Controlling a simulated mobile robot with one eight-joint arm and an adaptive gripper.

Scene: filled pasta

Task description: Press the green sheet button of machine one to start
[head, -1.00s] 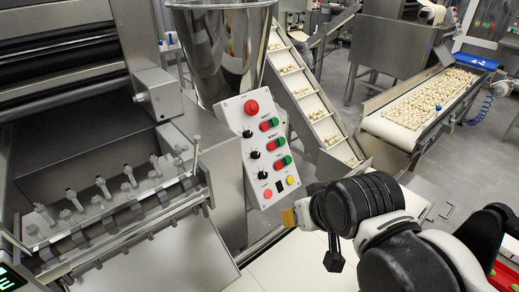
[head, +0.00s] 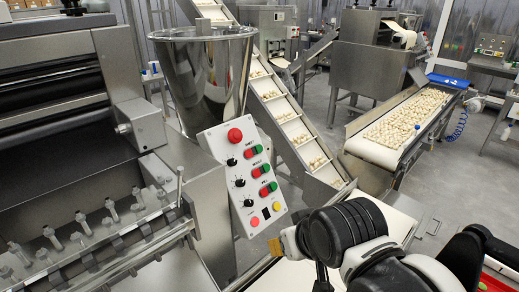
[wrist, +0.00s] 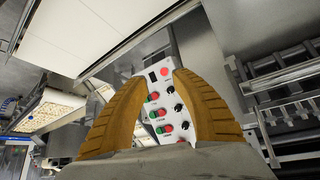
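The tilted white control panel (head: 243,180) stands on the machine below the steel hopper. It has a large red button (head: 235,135) at the top and three green and red button pairs, the upper (head: 253,151), middle (head: 261,171) and lower (head: 268,189). Their labels are too small to read surely, so I cannot tell which is the sheet one. My gripper (head: 289,242), with ochre fingers, is right of the panel's lower end, apart from it. In the wrist view the fingers of my gripper (wrist: 168,75) are parted and empty, and the panel (wrist: 140,72) shows upside down between them.
The steel hopper (head: 205,80) rises behind the panel. A sloping conveyor (head: 295,125) with pasta pieces runs behind it. A pasta-filled belt (head: 400,130) stands at the right. Rollers and a row of metal knobs (head: 80,225) are at the left.

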